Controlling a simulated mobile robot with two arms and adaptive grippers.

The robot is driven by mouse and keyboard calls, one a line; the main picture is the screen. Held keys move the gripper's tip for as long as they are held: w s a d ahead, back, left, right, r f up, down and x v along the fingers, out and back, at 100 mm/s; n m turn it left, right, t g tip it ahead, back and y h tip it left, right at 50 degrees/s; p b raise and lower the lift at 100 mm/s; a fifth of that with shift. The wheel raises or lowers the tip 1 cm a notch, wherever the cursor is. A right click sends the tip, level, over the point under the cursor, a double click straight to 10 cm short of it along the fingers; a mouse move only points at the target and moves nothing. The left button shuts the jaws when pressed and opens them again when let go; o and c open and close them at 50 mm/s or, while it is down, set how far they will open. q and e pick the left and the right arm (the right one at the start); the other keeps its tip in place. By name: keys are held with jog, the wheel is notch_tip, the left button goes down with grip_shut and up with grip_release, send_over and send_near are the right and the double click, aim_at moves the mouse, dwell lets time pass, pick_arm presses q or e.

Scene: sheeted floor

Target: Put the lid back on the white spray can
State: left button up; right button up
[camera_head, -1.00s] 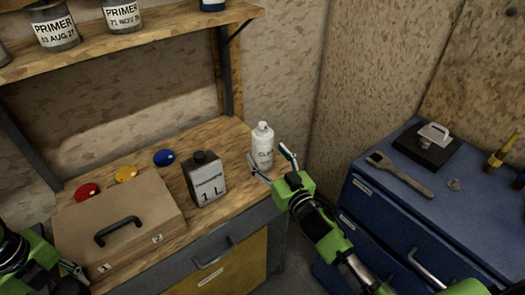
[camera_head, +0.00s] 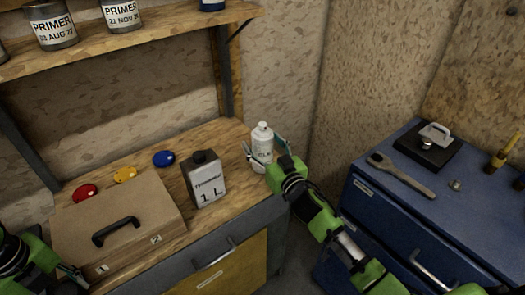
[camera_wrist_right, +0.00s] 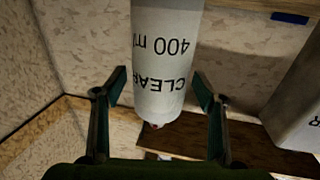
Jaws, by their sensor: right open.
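The white spray can (camera_head: 262,138) stands upright near the right end of the wooden bench. In the right wrist view the can (camera_wrist_right: 165,55) appears upside down, with "CLEAR 400 ml" on it and a small nozzle tip at its lower end. My right gripper (camera_head: 264,152) is open, with one finger on each side of the can; contact is not clear. Its fingers also show in the wrist view (camera_wrist_right: 160,82). A small grey cap-like piece (camera_head: 455,185) lies on the blue cabinet; I cannot tell if it is the lid. My left gripper (camera_head: 74,274) is partly visible at lower left.
A grey thinner can (camera_head: 204,180) stands close left of the spray can. A cardboard-brown case (camera_head: 120,215) and red (camera_head: 84,193), yellow (camera_head: 125,174) and blue (camera_head: 164,158) discs are on the bench. The blue cabinet (camera_head: 400,225) holds a wrench (camera_head: 400,175).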

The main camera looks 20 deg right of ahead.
aim_at(263, 136)
jog(key=c, duration=1.5)
jog(key=shift+r, duration=0.1)
jog(key=shift+r, duration=0.15)
jog(key=shift+r, duration=0.25)
pick_arm(q)
jog(key=shift+f, duration=0.1)
pick_arm(e)
notch_tip(263, 136, up, 2)
jog(key=shift+r, duration=0.1)
pick_arm(q)
jog(key=shift+f+b, duration=0.45)
jog(key=shift+b, duration=0.05)
pick_arm(e)
jog(key=s+a+r, duration=0.1)
jog(key=s+r, duration=0.2)
jog(key=s, duration=0.1)
jog(key=s+a+r, duration=0.1)
jog(key=s+r, duration=0.2)
jog(key=s, duration=0.2)
jog(key=s+a+r, duration=0.2)
jog(key=s+r, duration=0.2)
jog(key=shift+s, duration=0.2)
